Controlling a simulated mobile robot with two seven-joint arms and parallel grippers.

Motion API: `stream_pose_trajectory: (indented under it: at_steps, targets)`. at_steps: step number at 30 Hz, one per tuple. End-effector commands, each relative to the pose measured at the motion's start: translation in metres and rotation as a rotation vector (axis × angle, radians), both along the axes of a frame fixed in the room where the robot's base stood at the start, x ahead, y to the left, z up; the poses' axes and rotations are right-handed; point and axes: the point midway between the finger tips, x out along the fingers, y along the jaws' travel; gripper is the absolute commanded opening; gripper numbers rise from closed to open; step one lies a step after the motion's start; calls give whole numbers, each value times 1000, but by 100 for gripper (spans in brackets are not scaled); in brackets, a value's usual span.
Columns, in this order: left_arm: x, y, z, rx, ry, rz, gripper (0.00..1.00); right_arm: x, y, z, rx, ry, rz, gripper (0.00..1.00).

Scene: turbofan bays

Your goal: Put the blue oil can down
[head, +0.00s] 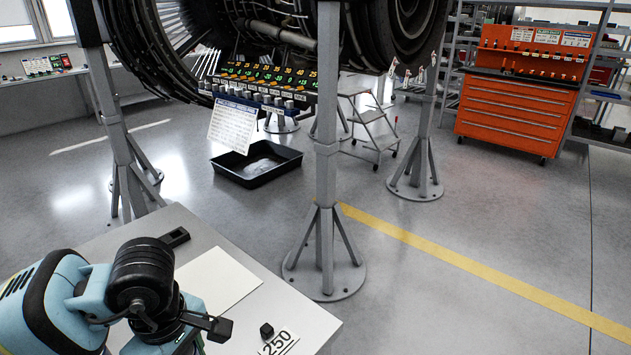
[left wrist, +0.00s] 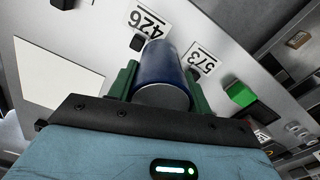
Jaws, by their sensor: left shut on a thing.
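The blue oil can (left wrist: 160,65) is a dark blue cylinder with a grey end facing the left wrist camera. My left gripper (left wrist: 158,82) is shut on it, with a green finger on each side. The can is above or on a grey table (left wrist: 105,38); I cannot tell whether it touches the surface. In the head view my left arm reaches over the same table (head: 205,225) at the lower left, and the can is not visible there. My right gripper is in neither view.
A white sheet (head: 215,278), a small black block (head: 266,330) and a "250" card (head: 278,342) lie on the table. Cards "426" (left wrist: 148,20) and "573" (left wrist: 203,58) and a green block (left wrist: 240,94) show near the can. A jack stand (head: 325,225) rises beyond the table.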

Motion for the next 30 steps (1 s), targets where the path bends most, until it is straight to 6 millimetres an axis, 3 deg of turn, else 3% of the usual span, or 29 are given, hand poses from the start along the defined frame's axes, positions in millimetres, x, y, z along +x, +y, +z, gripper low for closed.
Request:
stream_pose_trajectory:
  at_steps: [18, 24, 30]
  targets:
    - [3, 12, 6, 0, -5, -940, 20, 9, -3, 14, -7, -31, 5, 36]
    - [3, 15, 7, 0, -5, -1128, 20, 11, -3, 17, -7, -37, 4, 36]
    - [3, 15, 6, 0, -3, -1194, 20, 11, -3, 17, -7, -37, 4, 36]
